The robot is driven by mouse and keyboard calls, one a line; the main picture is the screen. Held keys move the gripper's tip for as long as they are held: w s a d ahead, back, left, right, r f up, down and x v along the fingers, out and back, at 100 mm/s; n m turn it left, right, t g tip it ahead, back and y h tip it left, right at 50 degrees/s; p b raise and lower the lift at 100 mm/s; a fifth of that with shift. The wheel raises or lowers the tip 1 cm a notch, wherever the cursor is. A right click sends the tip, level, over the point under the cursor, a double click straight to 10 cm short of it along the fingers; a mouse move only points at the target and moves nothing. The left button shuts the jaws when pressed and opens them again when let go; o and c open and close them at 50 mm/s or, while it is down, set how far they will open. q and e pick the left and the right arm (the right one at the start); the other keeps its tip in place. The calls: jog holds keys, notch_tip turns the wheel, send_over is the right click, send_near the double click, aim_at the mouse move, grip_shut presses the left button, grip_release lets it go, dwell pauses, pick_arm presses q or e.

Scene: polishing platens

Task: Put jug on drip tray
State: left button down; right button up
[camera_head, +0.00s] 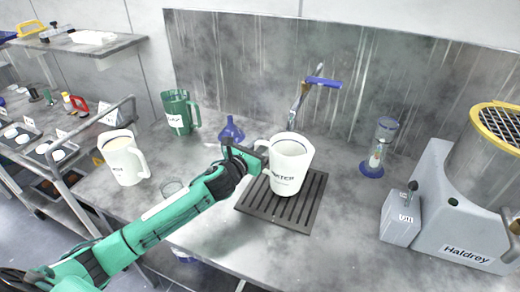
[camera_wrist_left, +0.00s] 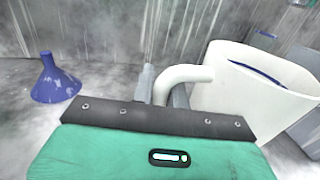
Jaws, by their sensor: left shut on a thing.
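The white jug (camera_head: 287,168), with dark lettering on its side, is upright over the drip tray. My left gripper (camera_head: 260,158) is shut on the jug's handle, on the jug's left side. In the left wrist view the gripper's fingers (camera_wrist_left: 163,90) sit either side of the handle, and the jug (camera_wrist_left: 245,90) is at the right. The drip tray (camera_head: 258,211) is a dark, slotted slab on the bench. The jug hides its back middle part. I cannot tell whether the jug's base touches the tray. My right gripper is not in view.
A blue funnel (camera_head: 231,131) stands behind my left gripper. A tap with a blue lever (camera_head: 322,82) rises behind the jug. A second white jug (camera_head: 123,160) and a green jug (camera_head: 178,112) stand left. A blue-based cylinder (camera_head: 372,168) and a grey machine (camera_head: 455,225) stand right.

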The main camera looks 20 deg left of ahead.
pick_arm(q)
jog(key=shift+f, duration=0.95)
jog(key=shift+f, duration=0.2)
jog(key=c, duration=1.4)
grip_release()
jog(key=shift+r, duration=0.15)
